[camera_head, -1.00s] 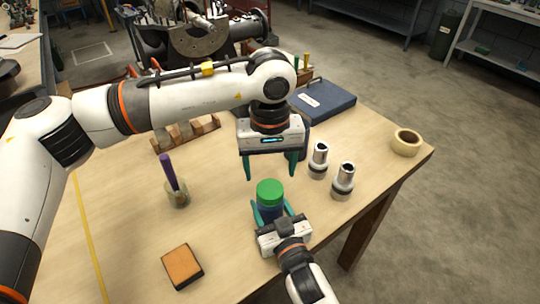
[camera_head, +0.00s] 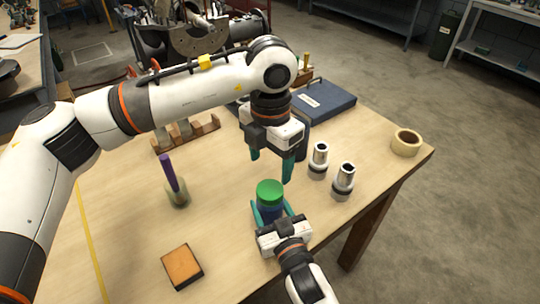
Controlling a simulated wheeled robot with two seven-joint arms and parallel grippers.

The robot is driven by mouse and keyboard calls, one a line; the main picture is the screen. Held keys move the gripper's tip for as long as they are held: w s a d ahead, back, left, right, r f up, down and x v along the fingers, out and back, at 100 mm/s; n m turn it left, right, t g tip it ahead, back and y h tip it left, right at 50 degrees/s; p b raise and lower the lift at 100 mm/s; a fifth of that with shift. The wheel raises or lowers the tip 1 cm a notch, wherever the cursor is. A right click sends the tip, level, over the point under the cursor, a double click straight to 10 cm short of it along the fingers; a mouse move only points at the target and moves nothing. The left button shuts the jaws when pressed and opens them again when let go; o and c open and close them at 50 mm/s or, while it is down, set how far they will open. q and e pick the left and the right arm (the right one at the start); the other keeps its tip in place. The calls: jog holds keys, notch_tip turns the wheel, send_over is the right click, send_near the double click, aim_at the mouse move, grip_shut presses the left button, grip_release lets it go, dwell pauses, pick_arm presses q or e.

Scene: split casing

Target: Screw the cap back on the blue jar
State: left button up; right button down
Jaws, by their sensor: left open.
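The blue jar (camera_head: 269,213) stands on the table near the front, and the green cap (camera_head: 270,190) sits on top of it. I cannot tell how far the cap's thread is engaged. My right gripper (camera_head: 272,214) comes in from the front with a teal finger on each side of the jar, shut on it. My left gripper (camera_head: 271,168) is open and empty, pointing down above and just behind the cap, with its fingers apart from it. The lower part of the jar is partly hidden by the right gripper.
Two metal fittings (camera_head: 318,160) (camera_head: 343,182) stand right of the jar. A cup with a purple stick (camera_head: 177,193) and an orange pad (camera_head: 182,267) are at left. A tape roll (camera_head: 406,142) lies near the right edge, and a blue case (camera_head: 322,101) at the back.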

aim_at(270, 188)
pick_arm(q)
jog(key=n, duration=0.7)
jog(key=shift+r, duration=0.2)
jog(key=shift+f, duration=4)
